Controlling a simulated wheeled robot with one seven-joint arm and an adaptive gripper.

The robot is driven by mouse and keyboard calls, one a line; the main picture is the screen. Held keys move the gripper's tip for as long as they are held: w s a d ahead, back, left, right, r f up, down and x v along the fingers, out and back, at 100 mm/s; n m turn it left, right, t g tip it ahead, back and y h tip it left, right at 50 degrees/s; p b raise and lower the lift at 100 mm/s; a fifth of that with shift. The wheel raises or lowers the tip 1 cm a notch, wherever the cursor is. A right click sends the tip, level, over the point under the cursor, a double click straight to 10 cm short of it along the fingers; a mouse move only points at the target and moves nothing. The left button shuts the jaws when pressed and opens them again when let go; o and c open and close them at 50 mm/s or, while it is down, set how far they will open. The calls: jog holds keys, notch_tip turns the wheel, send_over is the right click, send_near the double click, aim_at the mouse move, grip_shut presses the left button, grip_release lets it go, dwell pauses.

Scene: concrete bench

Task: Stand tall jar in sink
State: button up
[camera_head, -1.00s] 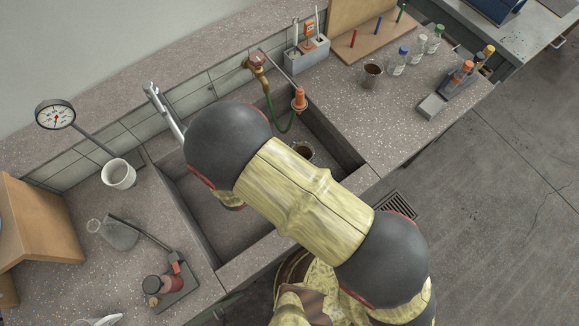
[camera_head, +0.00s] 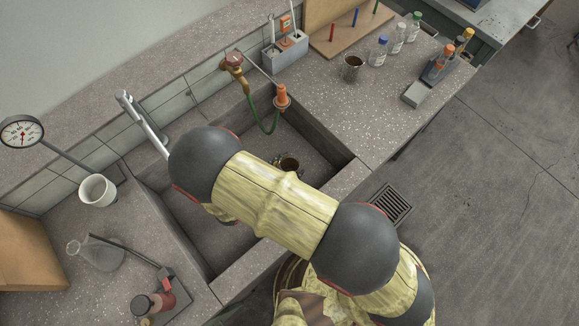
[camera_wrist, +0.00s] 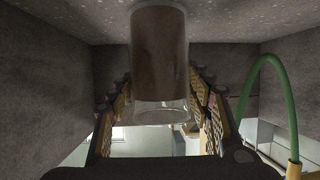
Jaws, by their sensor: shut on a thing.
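The tall jar (camera_wrist: 160,55), clear glass with dark brown contents, stands large at the top centre of the wrist view, which looks upside down. My gripper (camera_wrist: 160,88) is shut on it, a finger on each side. In the head view the jar's round top (camera_head: 289,164) shows inside the grey sink (camera_head: 318,137), just beyond my arm. The jar looks upright. My arm hides most of the gripper in the head view.
A faucet with a green hose (camera_head: 248,110) hangs into the sink's back right. A similar brown-filled jar (camera_head: 352,68) and several bottles (camera_head: 378,50) stand on the right counter. A white cup (camera_head: 97,191), flask (camera_head: 95,252) and gauge (camera_head: 21,132) are at left.

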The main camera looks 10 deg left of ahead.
jog(key=o, duration=1.3)
jog(key=shift+f, duration=0.1)
jog(key=shift+c, duration=0.2)
jog(key=shift+r, duration=0.2)
jog(key=p+v, duration=0.3)
jog(key=v, duration=0.9)
jog(key=shift+p, duration=0.4)
jog(key=shift+f, duration=0.2)
